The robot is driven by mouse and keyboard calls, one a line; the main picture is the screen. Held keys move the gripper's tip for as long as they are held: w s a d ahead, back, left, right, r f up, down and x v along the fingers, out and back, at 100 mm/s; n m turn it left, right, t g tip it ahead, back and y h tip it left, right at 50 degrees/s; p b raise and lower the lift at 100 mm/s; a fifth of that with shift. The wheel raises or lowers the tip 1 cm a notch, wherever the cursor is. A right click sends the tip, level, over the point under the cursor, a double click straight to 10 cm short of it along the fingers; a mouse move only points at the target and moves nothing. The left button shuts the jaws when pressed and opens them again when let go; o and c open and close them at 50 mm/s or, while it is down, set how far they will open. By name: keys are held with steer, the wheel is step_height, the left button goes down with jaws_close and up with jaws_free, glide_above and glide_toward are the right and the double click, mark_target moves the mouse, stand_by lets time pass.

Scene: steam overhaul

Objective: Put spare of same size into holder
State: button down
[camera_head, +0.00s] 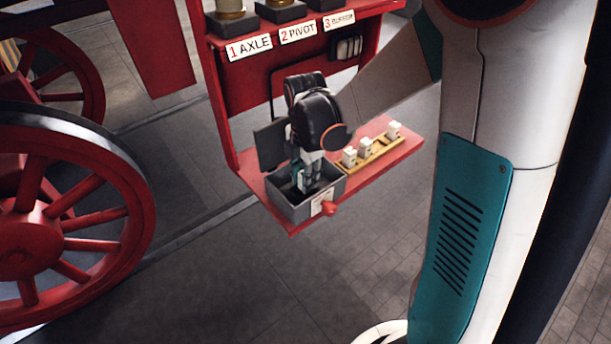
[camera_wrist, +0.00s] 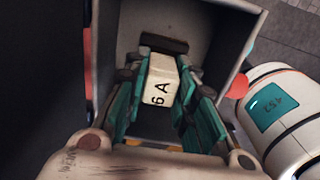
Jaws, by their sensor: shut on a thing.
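My gripper (camera_wrist: 162,84) is shut on a white block (camera_wrist: 161,82) marked with what reads as "6 A" turned sideways, held between its teal fingers. The block is over or inside an open grey box (camera_wrist: 213,42); I cannot tell whether it touches the dark slot-like part (camera_wrist: 164,43) behind it. In the head view my gripper (camera_head: 304,186) reaches down into the grey box (camera_head: 291,213) on the red shelf, and the block is not clear there. A yellow-brown rack (camera_head: 372,164) beside the box carries three white blocks (camera_head: 365,147); their markings are too small to read.
The box's dark lid (camera_head: 271,145) stands open behind it. A red knob (camera_head: 329,208) sticks out at its front. Above is a red upper shelf with signs for axle (camera_head: 248,48) and pivot (camera_head: 298,32). Red spoked wheels (camera_head: 60,215) stand at left. Floor in front is clear.

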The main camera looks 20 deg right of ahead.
steer(key=shift+f+b, duration=0.6)
steer(key=shift+f, duration=0.2)
steer(key=c, duration=1.2)
jaws_free()
steer(key=shift+c, duration=0.2)
steer(key=shift+r, duration=0.1)
step_height(320, 180, up, 12)
steer(key=shift+f, duration=0.1)
steer(key=shift+s, duration=0.1)
